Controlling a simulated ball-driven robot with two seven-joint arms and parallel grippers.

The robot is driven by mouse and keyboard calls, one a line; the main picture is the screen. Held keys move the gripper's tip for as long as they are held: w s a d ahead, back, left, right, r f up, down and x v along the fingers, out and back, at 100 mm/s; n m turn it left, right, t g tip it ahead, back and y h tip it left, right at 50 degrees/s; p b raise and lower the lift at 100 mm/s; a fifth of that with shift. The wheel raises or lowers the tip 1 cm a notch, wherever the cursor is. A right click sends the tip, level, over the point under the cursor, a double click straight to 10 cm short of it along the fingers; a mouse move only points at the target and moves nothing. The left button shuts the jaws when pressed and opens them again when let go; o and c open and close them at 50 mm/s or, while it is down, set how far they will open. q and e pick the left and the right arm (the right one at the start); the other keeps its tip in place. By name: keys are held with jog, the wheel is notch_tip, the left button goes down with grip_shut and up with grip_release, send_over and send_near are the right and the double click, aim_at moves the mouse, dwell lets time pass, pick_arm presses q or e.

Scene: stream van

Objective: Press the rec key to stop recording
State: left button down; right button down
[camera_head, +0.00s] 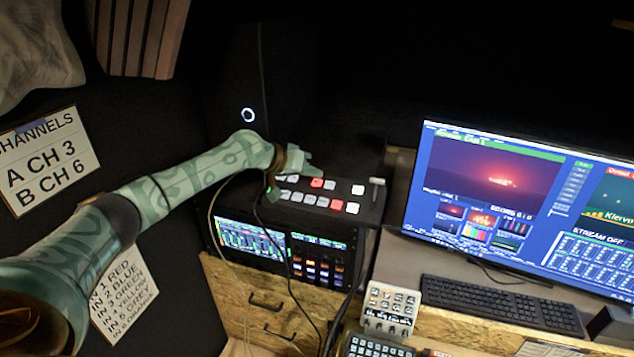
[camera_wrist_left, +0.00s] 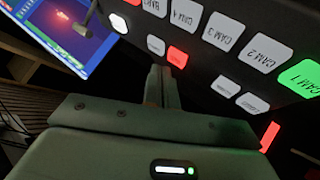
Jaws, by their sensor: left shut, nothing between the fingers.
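The switcher panel (camera_head: 375,208) is a black sloped box with two rows of pale, green and red keys. A red key (camera_head: 317,183) in the back row sits just below my left gripper (camera_head: 306,168); no lettering on it is readable. In the left wrist view the closed fingertips (camera_wrist_left: 163,73) are right beside this red key (camera_wrist_left: 177,57). I cannot tell if they touch it. The green CAM 1 key (camera_wrist_left: 302,76) and white CAM keys line the other row. A second red key (camera_head: 337,205) is in the front row. The right gripper is out of view.
A lever (camera_head: 377,182) stands at the panel's right end. Cables hang in front of the lit rack displays (camera_head: 250,240). A monitor (camera_head: 510,200) reading STREAM OFF, a keyboard (camera_head: 500,303) and a small key box (camera_head: 391,306) are to the right.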

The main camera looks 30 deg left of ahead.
pick_arm(q)
jog(key=shift+f, duration=0.1)
dwell(0.6)
jog(key=shift+w+f, duration=0.1)
jog(key=shift+f, duration=0.2)
jog(key=shift+w+f+b, duration=0.1)
jog(key=shift+f+b, duration=0.2)
jog(key=shift+f, duration=0.15)
dwell(0.6)
jog(key=shift+r, duration=0.15)
jog(key=shift+s+r+p, duration=0.2)
jog(key=shift+r+p, duration=0.5)
jog(key=shift+p, duration=0.4)
jog(key=r+p, duration=0.2)
jog(key=p, duration=0.1)
jog(key=s+r+p, duration=0.1)
jog(key=r+p, duration=0.1)
jog(key=p, duration=0.1)
jog(key=shift+s+d+r, duration=0.1)
jog(key=shift+d+r, duration=0.05)
jog(key=shift+r, duration=0.25)
